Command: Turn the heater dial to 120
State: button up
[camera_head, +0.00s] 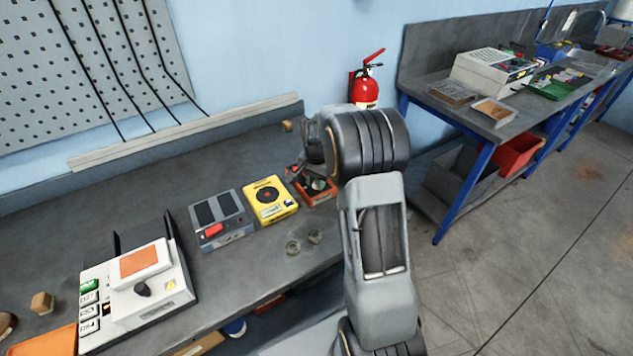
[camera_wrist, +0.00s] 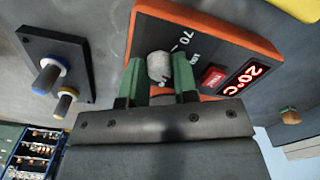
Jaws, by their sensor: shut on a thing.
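The heater is an orange-edged box with a dark face (camera_wrist: 205,45). In the head view it sits on the bench (camera_head: 322,198), partly hidden by my arm. Its grey dial (camera_wrist: 158,66) is between the green fingers of my gripper (camera_wrist: 159,72), which are shut on it. A scale mark reading 70 shows beside the dial. The dial's pointer cannot be made out. The red lit display (camera_wrist: 246,77) seems to read 20 °C. A red switch (camera_wrist: 212,77) sits between dial and display.
A yellow device (camera_head: 270,200) and a grey box with a red switch (camera_head: 220,218) stand left of the heater. A dark plate with blue and yellow posts (camera_wrist: 57,75) shows in the wrist view.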

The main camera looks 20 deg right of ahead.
jog(key=shift+m, duration=0.5)
jog(key=o, duration=0.9)
jog(key=shift+r, duration=0.15)
notch_tip(320, 180, up, 14)
jog(key=shift+f+b, duration=0.2)
jog(key=shift+b, duration=0.25)
dwell(0.3)
